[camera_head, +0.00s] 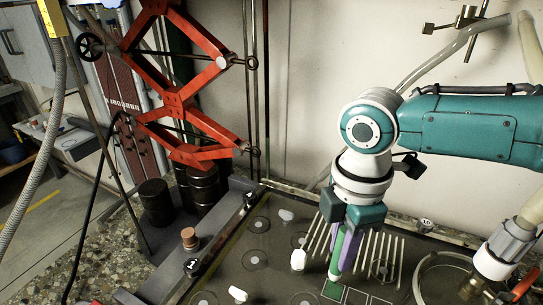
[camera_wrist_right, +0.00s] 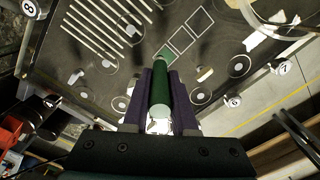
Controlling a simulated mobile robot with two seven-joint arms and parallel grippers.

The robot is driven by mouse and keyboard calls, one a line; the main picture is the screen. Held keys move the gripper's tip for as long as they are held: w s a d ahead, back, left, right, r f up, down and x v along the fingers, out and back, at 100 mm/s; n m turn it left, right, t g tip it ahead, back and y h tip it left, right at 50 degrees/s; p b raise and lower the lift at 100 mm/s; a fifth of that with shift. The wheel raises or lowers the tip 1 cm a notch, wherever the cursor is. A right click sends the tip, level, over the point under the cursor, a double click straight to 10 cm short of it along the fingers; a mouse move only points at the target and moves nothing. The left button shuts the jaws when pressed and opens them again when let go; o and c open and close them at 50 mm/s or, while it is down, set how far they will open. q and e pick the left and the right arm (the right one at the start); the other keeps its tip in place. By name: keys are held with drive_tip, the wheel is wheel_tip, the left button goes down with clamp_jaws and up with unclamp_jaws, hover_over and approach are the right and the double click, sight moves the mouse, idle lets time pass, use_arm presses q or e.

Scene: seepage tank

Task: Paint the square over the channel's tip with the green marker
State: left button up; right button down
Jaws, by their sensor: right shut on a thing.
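My right gripper (camera_head: 345,245) is shut on the green marker (camera_head: 335,270), which points down at the dark tank floor. In the right wrist view the marker (camera_wrist_right: 160,88) is held between the purple finger pads of the gripper (camera_wrist_right: 160,115). A row of outlined squares lies at its tip. The square (camera_head: 332,291) nearest the tip shows green, also in the wrist view (camera_wrist_right: 168,54). The neighbouring squares (camera_head: 357,297) (camera_wrist_right: 181,40) look dark and unfilled. I cannot tell whether the tip touches the surface. My left gripper is not in view.
Pale parallel bars (camera_head: 385,248) lie behind the marker. Round discs and white pieces (camera_head: 298,260) are scattered on the tank floor. A round metal ring (camera_head: 445,275) stands to the right. The tank's grey edge (camera_head: 215,235) runs along the left.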

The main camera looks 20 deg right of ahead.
drive_tip(key=shift+f, duration=0.25)
drive_tip(key=shift+f+b, duration=0.5)
drive_tip(key=shift+b, duration=0.05)
idle(0.4)
idle(0.8)
drive_tip(key=shift+s+a+r+p, duration=0.15)
drive_tip(key=shift+s+p, duration=0.15)
drive_tip(key=shift+p, duration=0.35)
drive_tip(key=shift+s+a+p, duration=0.1)
drive_tip(key=shift+s+p, duration=0.6)
drive_tip(key=shift+s, duration=0.05)
drive_tip(key=shift+w, duration=0.1)
